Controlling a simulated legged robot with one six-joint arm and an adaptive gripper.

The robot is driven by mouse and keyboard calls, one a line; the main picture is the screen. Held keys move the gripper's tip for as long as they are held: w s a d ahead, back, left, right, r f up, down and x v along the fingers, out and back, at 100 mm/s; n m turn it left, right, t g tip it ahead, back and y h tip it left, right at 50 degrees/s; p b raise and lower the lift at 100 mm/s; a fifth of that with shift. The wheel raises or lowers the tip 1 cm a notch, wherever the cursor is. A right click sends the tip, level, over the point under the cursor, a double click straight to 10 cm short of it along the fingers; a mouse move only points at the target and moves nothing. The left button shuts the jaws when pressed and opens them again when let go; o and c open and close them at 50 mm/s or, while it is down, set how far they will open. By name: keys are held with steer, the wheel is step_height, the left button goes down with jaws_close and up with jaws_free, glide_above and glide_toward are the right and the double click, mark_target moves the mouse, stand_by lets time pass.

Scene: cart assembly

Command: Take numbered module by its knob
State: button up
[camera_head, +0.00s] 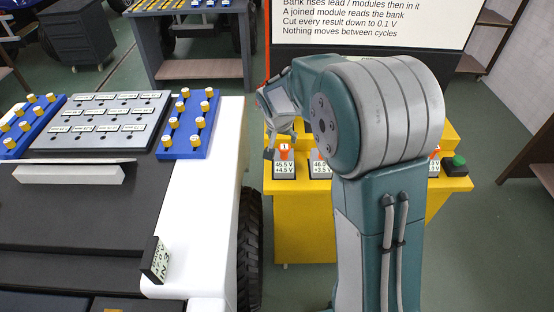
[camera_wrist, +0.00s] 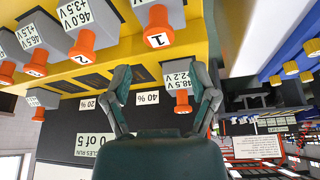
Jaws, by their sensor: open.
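My gripper (camera_wrist: 161,76) is open and empty in the wrist view, its two fingers spread. Beyond the fingertips is the orange knob marked 1 (camera_wrist: 157,28), in line with the gap and apart from both fingers. Its module (camera_head: 284,171), labelled 45.5 V +4.5 V, stands on the yellow stand in the head view. The module labelled 46.0 V +3.5 V (camera_wrist: 76,14) has an orange knob (camera_wrist: 80,42). Another orange-knobbed module, 48.5 V +2.2 V (camera_wrist: 180,76), shows behind the fingers. In the head view my arm hides most of the row and much of my gripper (camera_head: 277,140).
The yellow stand (camera_head: 300,215) has a green button (camera_head: 454,163) at its right end. A white-edged cart (camera_head: 205,190) stands left, with a grey panel (camera_head: 90,145) between blue trays of yellow-topped pegs. A small black display (camera_head: 155,258) sits on its near edge.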

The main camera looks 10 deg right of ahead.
mark_target(283, 148)
steer(key=f, duration=0.1)
steer(key=w+d+f, duration=0.1)
steer(key=shift+d+f, duration=0.2)
steer(key=shift+f, duration=0.2)
steer(key=f, duration=0.2)
steer(key=w+f, duration=0.1)
steer(key=f, duration=0.2)
steer(key=shift+w+a+f, duration=0.25)
steer(key=shift+f, duration=0.05)
steer(key=shift+d+f, duration=0.1)
steer(key=shift+d, duration=0.3)
steer(key=c, duration=0.9)
steer(key=shift+w+a, duration=0.1)
steer(key=shift+a, duration=0.15)
jaws_close()
